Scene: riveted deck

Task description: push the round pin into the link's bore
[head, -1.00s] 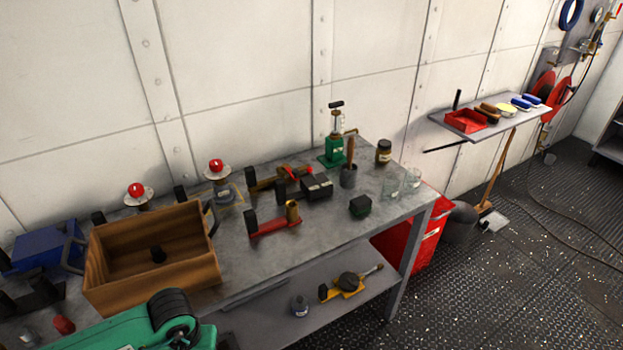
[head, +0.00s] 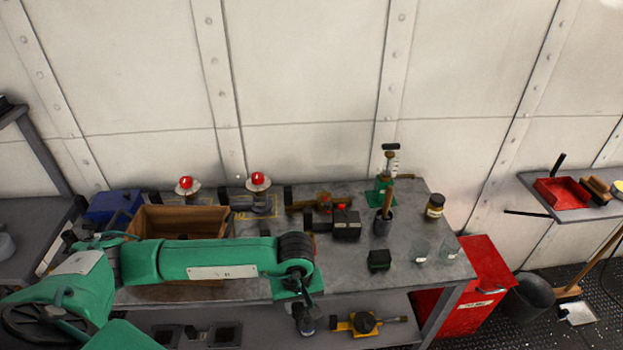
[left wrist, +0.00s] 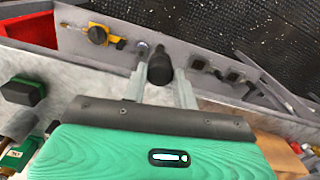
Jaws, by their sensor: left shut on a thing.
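My left gripper (head: 306,297) is beside the bench's front edge in the head view, with its arm coming in from the left. In the left wrist view its two pale fingers (left wrist: 160,88) are shut on a dark round pin (left wrist: 160,66), which has a wider body and a narrower end. The pin's outline is hard to make out in the head view. The link, a red piece with an upright brass collar, showed on the bench earlier. My left arm now hides that spot, so I cannot see its bore. My right gripper is not in view.
A wooden box (head: 181,210) stands left behind my arm. A black block with a red knob (head: 347,226), a dark green block (head: 378,260), a green jack (head: 380,189) and glass jars (head: 420,252) occupy the right. A yellow tool (head: 366,323) lies on the lower shelf.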

